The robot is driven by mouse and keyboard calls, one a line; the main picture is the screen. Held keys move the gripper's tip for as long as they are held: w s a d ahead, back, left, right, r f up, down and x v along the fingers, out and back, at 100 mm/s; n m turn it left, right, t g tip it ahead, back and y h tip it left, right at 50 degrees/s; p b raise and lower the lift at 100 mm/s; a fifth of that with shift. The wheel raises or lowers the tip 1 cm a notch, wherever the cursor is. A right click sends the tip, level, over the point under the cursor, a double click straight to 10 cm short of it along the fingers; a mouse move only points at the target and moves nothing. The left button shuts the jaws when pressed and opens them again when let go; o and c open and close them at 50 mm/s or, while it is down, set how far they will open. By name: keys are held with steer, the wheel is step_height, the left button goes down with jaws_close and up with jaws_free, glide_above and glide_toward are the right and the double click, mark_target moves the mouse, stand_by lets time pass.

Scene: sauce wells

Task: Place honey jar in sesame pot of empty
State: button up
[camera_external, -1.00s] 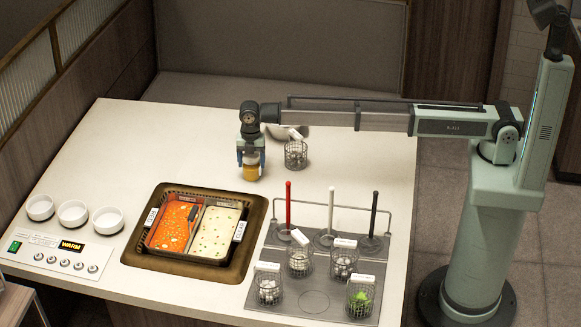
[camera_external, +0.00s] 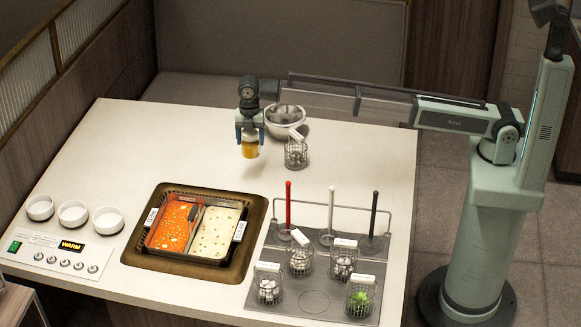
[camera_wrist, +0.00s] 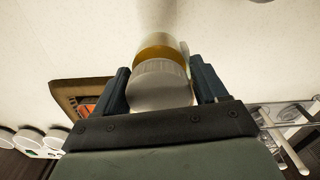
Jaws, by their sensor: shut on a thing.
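In the wrist view my gripper (camera_wrist: 162,88) has one finger on each side of the lid. A sunken two-part pot stands at the table's middle front, left of and nearer than the gripper. Its left half holds orange-red broth (camera_external: 172,228) and its right half holds creamy speckled broth (camera_external: 217,230).
A steel bowl (camera_external: 285,115) and a wire basket (camera_external: 296,155) stand right of the gripper. Several labelled wire baskets and a rack (camera_external: 332,208) with upright red, white and black handles stand at front right. Small white bowls (camera_external: 73,213) stand at left. The back-left table is clear.

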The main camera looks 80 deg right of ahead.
step_height(320, 180, up, 6)
steer(key=shift+f, duration=0.15)
steer(key=shift+s+d, duration=0.1)
steer(key=shift+d, duration=0.55)
steer(key=s+d, duration=0.2)
steer(key=d, duration=1)
steer(key=m, duration=0.1)
glide_above(284, 119)
steer(key=s+a, duration=0.1)
steer(key=a, duration=0.4)
step_height(284, 119, down, 4)
steer(key=shift+s+a+f, duration=0.1)
steer(key=shift+a+f, duration=0.05)
steer(key=shift+f, duration=2.6)
steer(key=shift+s+a+f, duration=0.1)
steer(key=shift+f, duration=2.6)
steer(key=shift+f, duration=0.1)
steer(key=o, duration=1)
